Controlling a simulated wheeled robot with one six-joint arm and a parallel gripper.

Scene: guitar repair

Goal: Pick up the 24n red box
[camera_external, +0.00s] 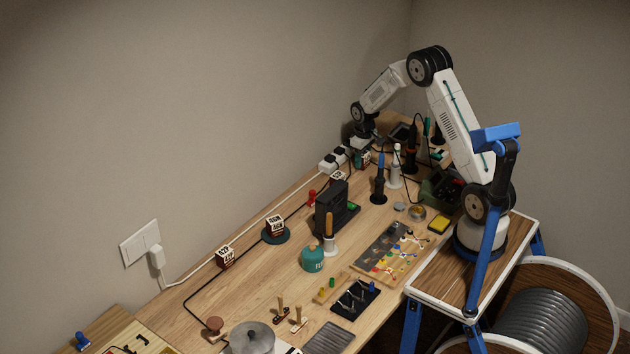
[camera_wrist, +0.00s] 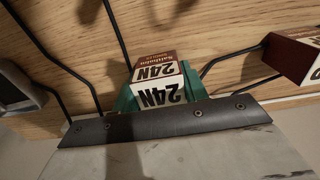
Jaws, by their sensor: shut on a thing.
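The 24N box (camera_wrist: 157,72) has a dark red-brown side and white faces printed "24N". It sits between the teal fingers of my gripper (camera_wrist: 158,92) in the wrist view, with a finger on either side of it. My gripper is shut on it. In the external view my gripper (camera_external: 364,158) is at the far end of the bench near the wall, and the box is small and mostly hidden there. I cannot tell whether the box touches the bench.
Another red and white labelled box (camera_wrist: 293,56) lies to the right in the wrist view. Black cables run around the held box. In the external view a white power strip (camera_external: 334,160) and soldering irons (camera_external: 379,180) stand close to my gripper. More labelled boxes (camera_external: 275,225) stand along the wall.

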